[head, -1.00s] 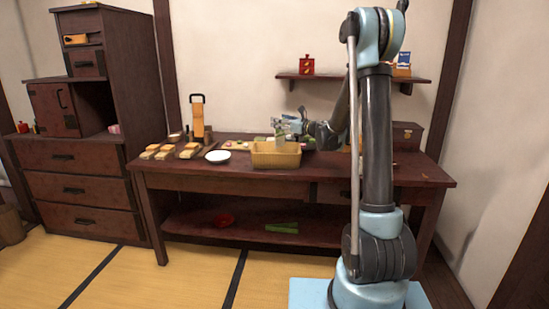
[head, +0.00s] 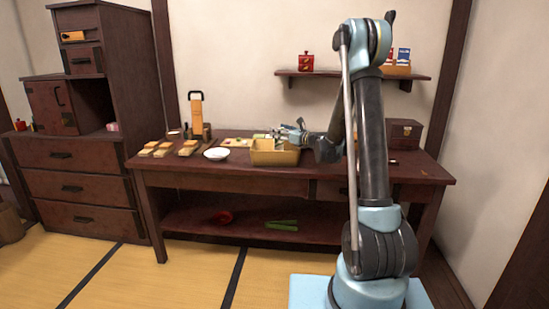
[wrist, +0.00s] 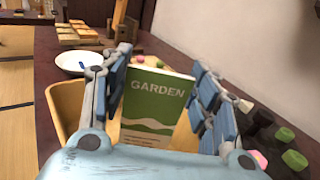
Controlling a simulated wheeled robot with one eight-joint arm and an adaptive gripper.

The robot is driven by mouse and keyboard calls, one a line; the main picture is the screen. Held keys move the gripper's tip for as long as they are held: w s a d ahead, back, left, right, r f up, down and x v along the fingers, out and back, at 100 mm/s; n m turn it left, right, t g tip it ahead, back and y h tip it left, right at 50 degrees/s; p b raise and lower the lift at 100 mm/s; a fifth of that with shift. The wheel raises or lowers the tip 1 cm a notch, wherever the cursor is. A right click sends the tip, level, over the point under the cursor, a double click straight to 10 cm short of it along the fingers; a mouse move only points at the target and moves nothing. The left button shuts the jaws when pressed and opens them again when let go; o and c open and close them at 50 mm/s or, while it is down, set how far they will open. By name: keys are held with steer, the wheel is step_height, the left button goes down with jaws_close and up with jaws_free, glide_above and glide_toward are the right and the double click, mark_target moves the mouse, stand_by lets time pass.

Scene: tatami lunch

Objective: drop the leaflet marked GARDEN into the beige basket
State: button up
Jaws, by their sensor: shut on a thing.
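The green leaflet marked GARDEN (wrist: 155,105), with a white lower part, is upright between the fingers of my gripper (wrist: 160,92) in the wrist view. My gripper is shut on it. The beige basket (head: 273,158) stands at the front of the dark table in the head view, and its yellowish wall shows left of the leaflet in the wrist view (wrist: 66,108). In the head view my gripper (head: 283,136) is low over the basket. The leaflet's lower edge is hidden by my gripper, so I cannot tell how deep it reaches.
A white bowl (head: 217,154) stands left of the basket, with wooden blocks (head: 163,149) farther left. Small pink and green items (wrist: 290,146) lie right of my gripper in the wrist view. A wooden box (head: 404,134) stands at the table's right, below a wall shelf (head: 340,75).

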steer(key=o, duration=0.8)
steer(key=shift+o, duration=0.2)
steer(key=v, duration=1.2)
steer(key=shift+s, duration=0.1)
